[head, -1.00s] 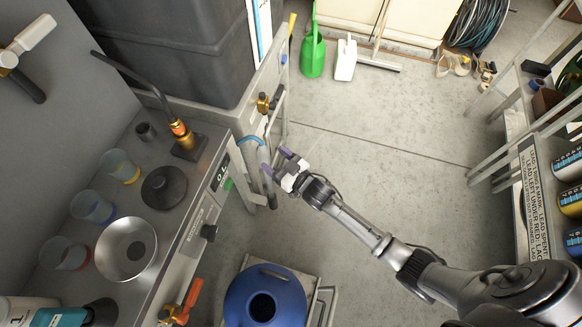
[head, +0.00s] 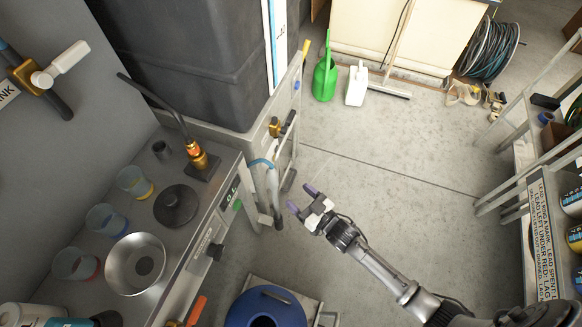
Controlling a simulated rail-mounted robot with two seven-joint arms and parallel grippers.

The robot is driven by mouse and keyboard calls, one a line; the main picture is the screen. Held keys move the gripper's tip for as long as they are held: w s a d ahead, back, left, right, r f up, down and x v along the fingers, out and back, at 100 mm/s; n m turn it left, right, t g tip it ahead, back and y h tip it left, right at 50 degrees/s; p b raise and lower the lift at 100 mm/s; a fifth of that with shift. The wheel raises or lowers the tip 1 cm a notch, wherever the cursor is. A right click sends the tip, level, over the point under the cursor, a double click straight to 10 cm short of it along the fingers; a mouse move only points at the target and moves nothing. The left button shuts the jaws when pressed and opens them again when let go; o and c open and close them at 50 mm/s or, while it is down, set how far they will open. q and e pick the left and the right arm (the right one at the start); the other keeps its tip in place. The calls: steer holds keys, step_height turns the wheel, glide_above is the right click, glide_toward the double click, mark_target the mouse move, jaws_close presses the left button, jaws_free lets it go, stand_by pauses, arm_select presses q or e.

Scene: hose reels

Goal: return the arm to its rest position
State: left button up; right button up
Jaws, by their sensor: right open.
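My right gripper (head: 303,199) is in the middle of the head view, at the end of my right arm, which comes in from the lower right. Its two purple-tipped fingers are apart, with nothing between them. It hangs over the bare floor, a little to the right of the hose (head: 270,185) on the side of the bench. A gap shows between the fingers and the hose. My left gripper is not in view.
A metal bench (head: 208,213) with cups and a bowl (head: 134,264) stands at left. A blue drum (head: 264,308) is at the bottom. A green watering can (head: 325,78) and white jug (head: 357,85) stand at the back. A shelf (head: 541,207) is at right. Floor between is clear.

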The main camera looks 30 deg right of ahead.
steer(key=s+d+f+g+h, duration=0.35)
steer(key=g+h, duration=0.25)
steer(key=g, duration=0.2)
steer(key=s+a+r+m+g+y+p, duration=0.1)
steer(key=s+r+g+p, duration=0.2)
steer(key=s+r+p, duration=0.6)
steer(key=s+a+r+g+p, duration=0.25)
steer(key=s+r+p, duration=0.25)
steer(key=s+r, duration=0.65)
step_height(320, 180, up, 36)
steer(key=s+d+p, duration=0.1)
steer(key=p, duration=3.6)
steer(key=shift+s+f, duration=0.15)
